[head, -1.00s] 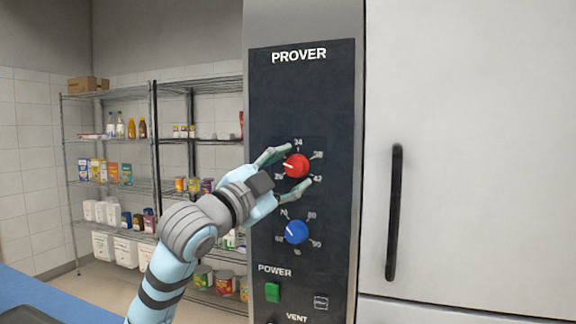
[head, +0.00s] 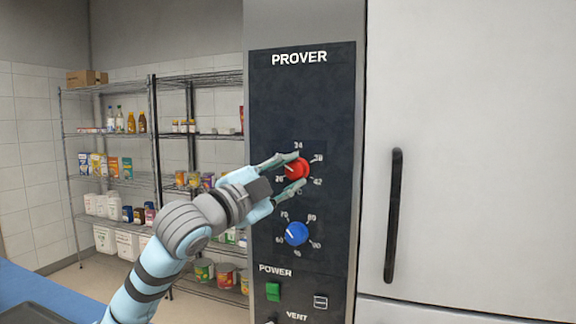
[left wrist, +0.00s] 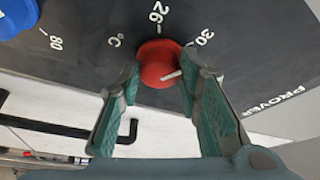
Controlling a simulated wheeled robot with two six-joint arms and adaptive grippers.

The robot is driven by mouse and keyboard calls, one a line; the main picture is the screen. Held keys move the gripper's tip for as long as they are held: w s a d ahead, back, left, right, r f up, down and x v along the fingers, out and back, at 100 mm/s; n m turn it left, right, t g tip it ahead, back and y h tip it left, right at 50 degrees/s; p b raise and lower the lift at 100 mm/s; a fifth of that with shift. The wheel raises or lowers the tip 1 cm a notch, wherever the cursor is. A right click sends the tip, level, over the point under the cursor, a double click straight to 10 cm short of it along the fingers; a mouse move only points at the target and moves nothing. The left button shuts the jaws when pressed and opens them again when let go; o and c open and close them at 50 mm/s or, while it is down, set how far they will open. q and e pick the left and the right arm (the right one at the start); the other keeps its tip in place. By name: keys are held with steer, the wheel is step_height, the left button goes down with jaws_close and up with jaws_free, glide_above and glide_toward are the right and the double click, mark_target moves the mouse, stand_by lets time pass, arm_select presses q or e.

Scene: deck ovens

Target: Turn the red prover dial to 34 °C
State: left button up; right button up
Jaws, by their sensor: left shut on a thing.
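The red prover dial (head: 298,169) is on the dark control panel (head: 263,110), with 34 printed above it, 38 and 42 at its right and 26 at its lower left. My left gripper (head: 292,172) is shut on the dial, one finger at its upper side and one at its lower side. In the left wrist view the red dial (left wrist: 158,62) sits between the fingertips of my left gripper (left wrist: 160,80). Its white pointer shows there on the side of the 30 mark. In the head view the pointer points up and left, short of 34; fingers hide part of the scale. My right gripper is not in view.
A blue dial (head: 297,233) sits just below the red one, close to the lower finger. A green power button (head: 273,292) is further down. A door with a black handle (head: 394,215) is at the right. Wire shelves (head: 115,180) with goods stand behind at the left.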

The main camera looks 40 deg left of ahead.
arm_select(q)
steer(key=m+g+p, duration=0.2)
steer(key=m+p, duration=0.2)
steer(key=p, duration=0.3)
steer(key=r+m+g+p, duration=0.1)
steer(key=m+p, duration=0.4)
steer(key=p, duration=0.2)
steer(key=shift+r+m+g, duration=0.2)
steer(key=shift+m+g, duration=0.1)
steer(key=shift+g, duration=0.1)
steer(key=shift+f+m+g+p, duration=0.25)
steer(key=shift+m+p, duration=0.35)
steer(key=shift+p, duration=0.65)
steer(key=o, duration=1.1)
steer(key=shift+o, duration=0.2)
